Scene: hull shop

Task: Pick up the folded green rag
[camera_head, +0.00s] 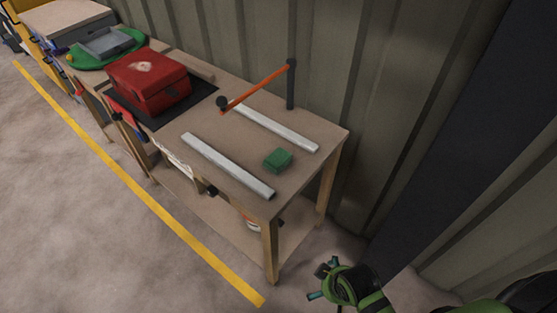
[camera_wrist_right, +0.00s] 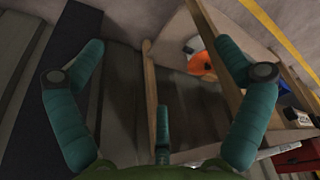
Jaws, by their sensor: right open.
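The folded green rag (camera_head: 278,160) is a small flat block on the wooden workbench (camera_head: 225,135), near its right end between two pale strips. My right gripper (camera_head: 322,279) is open and empty, low beside the bench's right end and apart from the rag. In the right wrist view its teal fingers (camera_wrist_right: 160,52) are spread wide with nothing between them. The rag is not visible in that view. My left gripper is not in view.
Pale strips (camera_head: 228,164) (camera_head: 277,128) flank the rag. An orange arm on a dark post (camera_head: 291,85) stands behind. A red case (camera_head: 148,82) sits farther left. The wrist view shows bench legs (camera_wrist_right: 150,90) and an orange object (camera_wrist_right: 202,62). A ribbed wall backs the bench.

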